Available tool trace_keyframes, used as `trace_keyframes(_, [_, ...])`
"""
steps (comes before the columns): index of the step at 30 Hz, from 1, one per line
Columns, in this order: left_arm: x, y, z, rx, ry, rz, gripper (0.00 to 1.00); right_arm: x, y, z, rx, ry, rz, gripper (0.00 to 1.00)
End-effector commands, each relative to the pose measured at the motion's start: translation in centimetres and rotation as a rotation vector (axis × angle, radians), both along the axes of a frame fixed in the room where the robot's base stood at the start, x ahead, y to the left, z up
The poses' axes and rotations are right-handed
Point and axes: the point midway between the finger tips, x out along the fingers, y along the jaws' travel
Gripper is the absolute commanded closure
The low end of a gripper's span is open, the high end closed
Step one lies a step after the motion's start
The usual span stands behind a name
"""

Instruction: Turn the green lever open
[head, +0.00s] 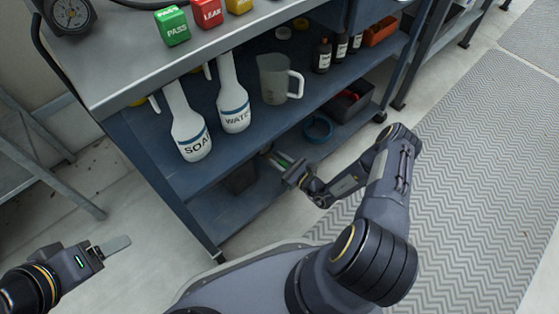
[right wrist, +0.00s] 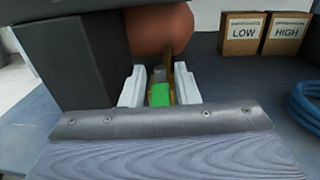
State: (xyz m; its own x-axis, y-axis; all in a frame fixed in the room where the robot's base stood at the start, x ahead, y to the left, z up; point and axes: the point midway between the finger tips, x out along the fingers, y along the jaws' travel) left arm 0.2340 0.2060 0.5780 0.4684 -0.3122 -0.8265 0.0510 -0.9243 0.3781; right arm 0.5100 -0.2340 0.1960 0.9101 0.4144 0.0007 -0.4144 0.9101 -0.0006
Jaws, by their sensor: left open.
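The green lever (right wrist: 160,95) shows in the right wrist view, low between the two pale fingers of my right gripper (right wrist: 159,78). The fingers stand apart on either side of it, with narrow gaps, so the gripper looks open around it. A brass-coloured upright piece stands just behind the green part, in front of a rounded copper-coloured body (right wrist: 158,30). In the head view my right gripper (head: 281,160) reaches in at the lower shelf; the lever is too small to make out clearly there. My left gripper (head: 114,245) is open and empty above the floor at lower left.
A dark block (right wrist: 85,55) stands left of the lever. LOW (right wrist: 243,34) and HIGH (right wrist: 287,34) boxes and a blue coil (right wrist: 304,103) are to its right. Bottles and a jug (head: 278,79) stand on the shelf above my right gripper. The floor at right is clear.

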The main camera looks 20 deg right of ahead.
Motion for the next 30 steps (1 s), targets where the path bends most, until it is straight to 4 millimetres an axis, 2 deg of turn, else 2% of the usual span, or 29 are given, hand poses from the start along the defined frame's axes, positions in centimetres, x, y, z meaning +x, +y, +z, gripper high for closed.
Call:
trace_keyframes(1, [0.0, 0.0, 0.0, 0.0, 0.0, 0.0, 0.32, 0.0, 0.0, 0.0, 0.0, 0.0, 0.0, 0.79])
trace_keyframes(6, [0.0, 0.0, 0.0, 0.0, 0.0, 0.0, 0.32, 0.0, 0.0, 0.0, 0.0, 0.0, 0.0, 1.0])
trace_keyframes(13, [0.0, 0.0, 0.0, 0.0, 0.0, 0.0, 0.32, -0.1, 0.0, 0.0, 0.001, 0.0, -0.001, 1.0])
trace_keyframes(20, [0.0, 0.0, 1.8, 0.0, 0.0, 0.0, 0.32, -0.2, 0.4, 0.2, 0.005, 0.002, -0.117, 1.0])
trace_keyframes(29, [0.0, 0.0, 1.6, 0.0, 0.0, 0.0, 0.32, -0.2, 0.4, -0.1, 0.001, 0.003, -0.135, 1.0])
trace_keyframes(30, [0.0, 0.0, 1.6, 0.0, 0.0, 0.0, 0.32, -0.2, 0.4, -0.1, 0.002, 0.003, -0.134, 0.8])
